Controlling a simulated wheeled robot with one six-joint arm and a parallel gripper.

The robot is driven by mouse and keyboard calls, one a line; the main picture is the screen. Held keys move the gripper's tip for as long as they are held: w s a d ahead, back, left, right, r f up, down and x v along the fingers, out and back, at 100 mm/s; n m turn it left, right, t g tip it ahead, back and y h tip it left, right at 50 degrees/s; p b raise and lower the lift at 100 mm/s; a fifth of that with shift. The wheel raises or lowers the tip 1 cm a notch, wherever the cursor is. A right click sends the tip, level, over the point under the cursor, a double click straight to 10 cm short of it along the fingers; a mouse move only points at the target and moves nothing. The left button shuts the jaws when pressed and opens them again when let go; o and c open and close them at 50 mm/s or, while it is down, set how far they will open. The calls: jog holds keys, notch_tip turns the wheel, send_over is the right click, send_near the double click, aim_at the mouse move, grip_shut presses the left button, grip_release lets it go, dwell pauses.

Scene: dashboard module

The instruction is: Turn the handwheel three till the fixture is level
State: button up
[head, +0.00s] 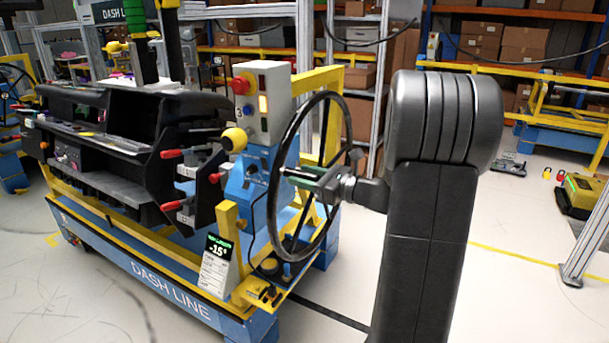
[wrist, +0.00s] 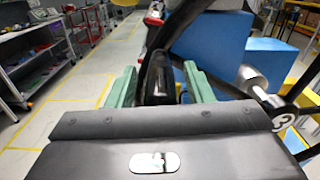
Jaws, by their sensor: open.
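The black handwheel (head: 271,201) stands upright at the right end of the blue and yellow fixture, below a grey control box (head: 262,103) marked 3. My gripper (head: 304,178) is at the wheel, its green fingers open. In the wrist view, the dark wheel rim (wrist: 158,78) lies between the two green fingers (wrist: 160,86), with gaps at the sides. A display card (head: 217,252) on the fixture reads about -15°. A black dashboard (head: 105,140) is mounted on the fixture. Part of the wheel's right side is hidden behind my gripper.
A yellow ball (head: 234,139) and red-tipped clamps (head: 172,153) stick out left of the wheel. A yellow-black machine (head: 584,195) stands on the floor at far right. The floor in front of the fixture is clear.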

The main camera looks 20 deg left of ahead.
jog(key=shift+a, duration=0.2)
jog(key=shift+c, duration=0.5)
grip_shut()
jog(key=s+f+n+b, duration=0.3)
jog(key=f+n+b, duration=0.1)
jog(key=f+b, duration=1)
jog(key=shift+s+n, duration=0.3)
jog(key=shift+s, duration=0.1)
jog(key=shift+a, duration=0.1)
jog(key=shift+o, duration=0.5)
grip_release()
jog(key=shift+r, duration=0.1)
